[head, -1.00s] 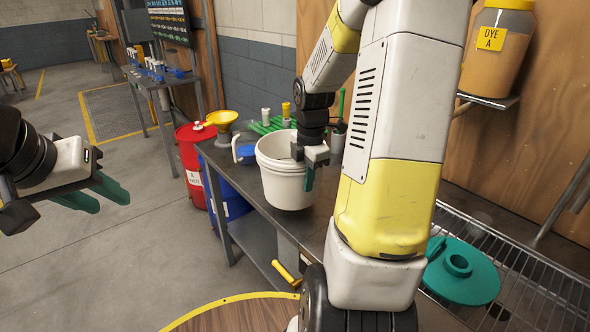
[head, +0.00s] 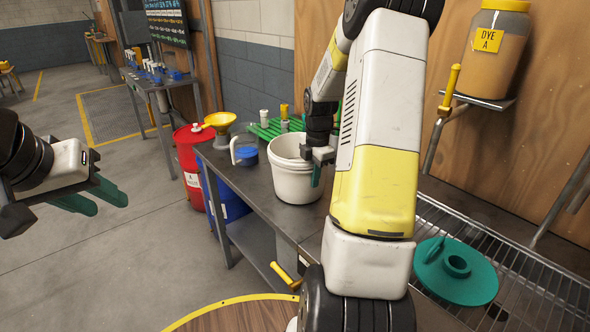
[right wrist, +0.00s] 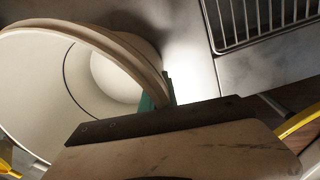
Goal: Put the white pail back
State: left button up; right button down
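The white pail (head: 292,180) stands upright on the dark workbench (head: 255,190), in front of the green rack. It looks empty in the right wrist view (right wrist: 110,75), and I see no gap under it in the head view. My right gripper (head: 317,172) is shut on the right side of its rim, with a green finger (right wrist: 150,102) against the wall by the rim. The inner finger is mostly hidden. My left gripper (head: 95,198) is open and empty, over the floor at far left.
A teal lid (head: 456,272) lies on the wire rack (head: 540,290) at right. A dye jar (head: 497,50) sits on a wall shelf.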

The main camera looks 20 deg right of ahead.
jog(key=shift+f, duration=0.15)
jog(key=c, duration=1.7)
grip_release()
jog(key=s+a+r+m+t, duration=0.1)
jog(key=s+a+r+m, duration=0.1)
jog(key=r, duration=0.7)
jog(key=s+a+r+m, duration=0.2)
jog(key=a+r, duration=0.1)
jog(key=r, duration=0.5)
jog(key=s+a+r+m+t, duration=0.1)
jog(key=s+a+m, duration=0.3)
jog(key=s+m, duration=0.1)
jog(key=s+a+r+m+t+y, duration=0.1)
jog(key=s+a+r+m+t, duration=0.1)
jog(key=s+a+m, duration=0.2)
jog(key=s+a+r+m+t+y, duration=0.1)
jog(key=s+a+m, duration=0.3)
jog(key=s, duration=0.5)
jog(key=shift+a+r+m, duration=0.2)
jog(key=shift+a+m, duration=0.15)
jog(key=shift+m, duration=0.75)
